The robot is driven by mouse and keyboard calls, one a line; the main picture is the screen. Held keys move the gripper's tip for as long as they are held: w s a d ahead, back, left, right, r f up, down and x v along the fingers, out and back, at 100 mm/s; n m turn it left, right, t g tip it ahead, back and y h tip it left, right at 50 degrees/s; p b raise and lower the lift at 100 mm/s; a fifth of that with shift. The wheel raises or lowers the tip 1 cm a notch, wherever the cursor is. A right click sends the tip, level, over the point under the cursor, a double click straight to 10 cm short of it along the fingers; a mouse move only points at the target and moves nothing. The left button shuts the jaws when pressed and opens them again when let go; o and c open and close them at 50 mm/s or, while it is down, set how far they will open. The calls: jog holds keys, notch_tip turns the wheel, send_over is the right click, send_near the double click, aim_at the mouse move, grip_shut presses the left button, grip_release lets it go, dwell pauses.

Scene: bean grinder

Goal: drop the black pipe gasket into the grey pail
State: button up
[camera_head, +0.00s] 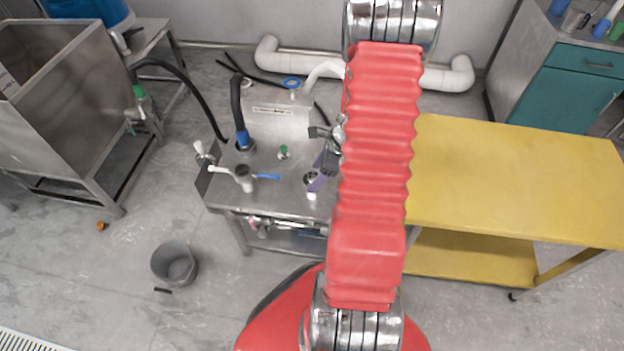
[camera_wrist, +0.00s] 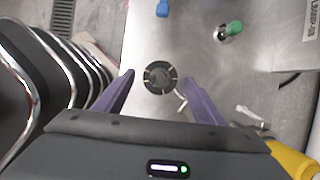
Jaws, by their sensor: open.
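A round dark ring, which looks like the black pipe gasket (camera_wrist: 148,82), shows at the steel table top in the wrist view. My gripper (camera_wrist: 159,77) is open, with one purple finger on each side of the ring and gaps between. It also shows in the head view (camera_head: 318,178), pointing down, partly beside my red arm. The grey pail (camera_head: 175,264) stands upright on the floor at the lower left; its visible inside looks empty.
The steel table (camera_head: 270,190) carries a blue-handled valve (camera_head: 267,177), a green knob (camera_head: 283,152), white pipe fittings and a black hose (camera_head: 238,110). A yellow table (camera_head: 510,180) stands right, a steel tank (camera_head: 70,110) left. The floor around the pail is mostly clear.

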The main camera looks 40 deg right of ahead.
dwell(0.4)
jog(key=c, duration=1.2)
jog(key=shift+r, duration=0.1)
notch_tip(320, 180, up, 10)
dwell(0.7)
